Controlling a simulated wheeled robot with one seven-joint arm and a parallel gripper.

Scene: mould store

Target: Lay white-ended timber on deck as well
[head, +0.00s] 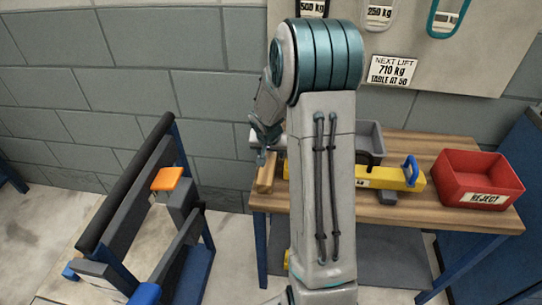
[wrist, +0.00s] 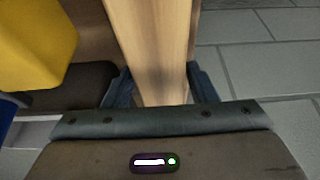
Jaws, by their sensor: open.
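A pale timber (head: 265,178) lies at the left end of the wooden workbench. My gripper (head: 264,156) is directly above it in the head view. In the wrist view the timber (wrist: 152,45) runs between the two dark fingers of my gripper (wrist: 160,88), which are open with one on each side. No white end can be made out in either view. A blue-framed trolley (head: 195,262) stands left of the bench; I cannot tell whether a deck on it is visible.
The workbench (head: 412,208) also carries a yellow tool (head: 378,178) with a blue handle, a grey tray (head: 369,136) and a red REJECT bin (head: 478,178). The yellow tool (wrist: 35,45) is close left in the wrist view. An orange block (head: 167,179) sits on the trolley. My arm hides mid-bench.

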